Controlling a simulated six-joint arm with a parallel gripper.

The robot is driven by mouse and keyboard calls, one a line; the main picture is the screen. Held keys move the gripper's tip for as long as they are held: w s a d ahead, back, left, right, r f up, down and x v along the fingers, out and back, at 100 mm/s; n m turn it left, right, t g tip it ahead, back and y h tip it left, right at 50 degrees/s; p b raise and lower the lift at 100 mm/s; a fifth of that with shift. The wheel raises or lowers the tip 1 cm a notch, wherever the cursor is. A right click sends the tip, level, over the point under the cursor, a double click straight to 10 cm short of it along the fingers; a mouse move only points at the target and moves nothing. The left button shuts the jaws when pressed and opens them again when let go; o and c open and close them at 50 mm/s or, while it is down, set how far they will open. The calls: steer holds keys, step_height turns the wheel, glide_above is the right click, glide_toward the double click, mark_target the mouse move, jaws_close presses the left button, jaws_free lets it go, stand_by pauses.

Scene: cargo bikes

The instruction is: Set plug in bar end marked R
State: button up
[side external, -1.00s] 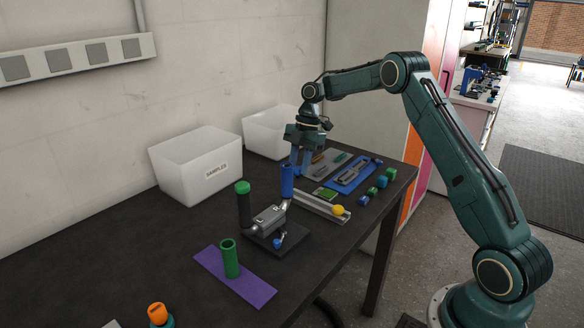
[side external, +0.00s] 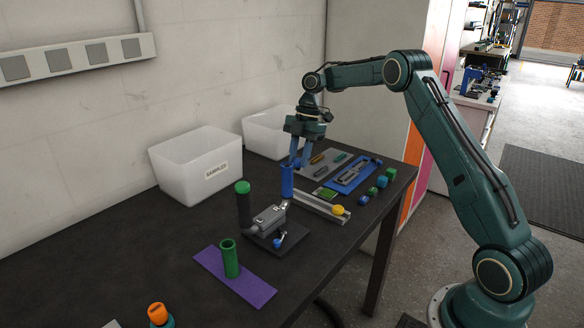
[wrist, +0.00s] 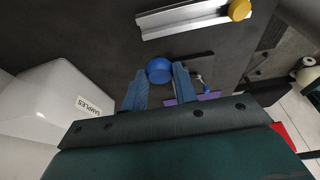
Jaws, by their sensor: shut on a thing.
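A grey stem clamp (side external: 268,219) on a dark base carries two upright bar ends. The left one is a black grip (side external: 244,211) topped by a green plug (side external: 243,187). The right one is a blue grip (side external: 287,181). My gripper (side external: 297,165) points down at the blue grip's top. In the wrist view, a round blue piece (wrist: 159,70), seemingly the plug, sits between the fingertips (wrist: 158,80), which are shut on it. It hides what lies beneath, and I cannot tell whether it touches the grip. No R mark is readable.
A green tube (side external: 230,260) stands on a purple mat (side external: 252,288). A metal rail (side external: 318,207) with a yellow knob (side external: 338,210) lies right of the clamp. A blue tray (side external: 343,186) and small blocks lie behind. White bins (side external: 185,170) stand along the wall.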

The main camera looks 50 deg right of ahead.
steer(key=a+r, duration=0.2)
steer(key=r, duration=0.1)
steer(key=s+a+r, duration=0.1)
steer(key=a+r, duration=0.2)
steer(key=s+a+r, duration=0.1)
steer(key=a+r, duration=0.1)
steer(key=r, duration=0.2)
steer(key=shift+s+a+r, duration=0.1)
steer(key=shift+s+a, duration=0.1)
steer(key=shift+a, duration=0.15)
steer(key=shift+s+a+r, duration=0.3)
steer(key=shift+a+r, duration=0.1)
steer(key=shift+r, duration=0.2)
steer(key=shift+f, duration=0.35)
steer(key=shift+f, duration=1.75)
steer(key=shift+f, duration=1)
steer(key=o, duration=1)
steer(key=shift+r, duration=0.15)
